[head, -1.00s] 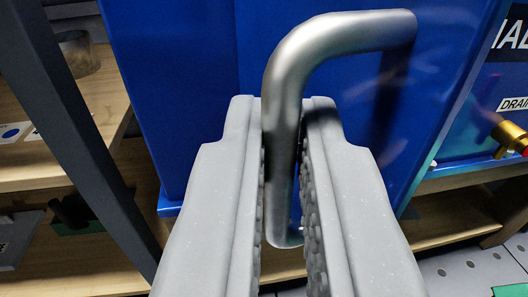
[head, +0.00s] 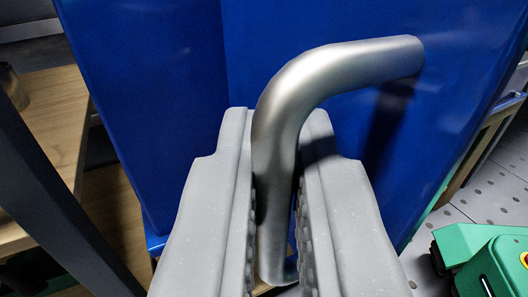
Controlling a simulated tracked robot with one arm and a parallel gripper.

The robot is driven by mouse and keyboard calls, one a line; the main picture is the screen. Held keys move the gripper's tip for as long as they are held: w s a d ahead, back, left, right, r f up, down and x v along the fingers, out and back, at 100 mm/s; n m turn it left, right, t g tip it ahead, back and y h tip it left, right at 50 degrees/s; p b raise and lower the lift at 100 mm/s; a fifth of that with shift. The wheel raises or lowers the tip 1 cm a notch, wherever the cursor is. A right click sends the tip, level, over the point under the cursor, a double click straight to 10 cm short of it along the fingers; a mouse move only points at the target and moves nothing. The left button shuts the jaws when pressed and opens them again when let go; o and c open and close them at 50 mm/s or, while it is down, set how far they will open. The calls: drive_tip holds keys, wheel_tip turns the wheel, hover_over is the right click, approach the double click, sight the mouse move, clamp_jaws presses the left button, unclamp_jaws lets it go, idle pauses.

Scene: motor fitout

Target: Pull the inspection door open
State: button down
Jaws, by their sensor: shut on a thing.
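The inspection door (head: 325,22) is a blue panel that fills the middle of the head view. A bent silver bar handle (head: 330,70) is fixed to it at the upper right and curves down toward me. My gripper (head: 274,170) is shut on the upright part of the handle, with one grey finger on each side of it. The lower end of the handle shows just below, between the fingers. The fingers hide part of the door's lower area. The door's hinge is not clear in this view.
A wooden shelf (head: 58,120) and a dark slanted post (head: 50,215) are at the left. A green object (head: 490,258) with a yellow and red part stands at the lower right, on a grey perforated floor (head: 490,190).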

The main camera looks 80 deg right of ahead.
drive_tip(key=shift+s, duration=0.1)
drive_tip(key=c, duration=1.5)
unclamp_jaws()
drive_tip(key=shift+a, duration=0.2)
drive_tip(key=shift+c, duration=0.2)
drive_tip(key=shift+a, duration=0.15)
drive_tip(key=shift+s, duration=0.1)
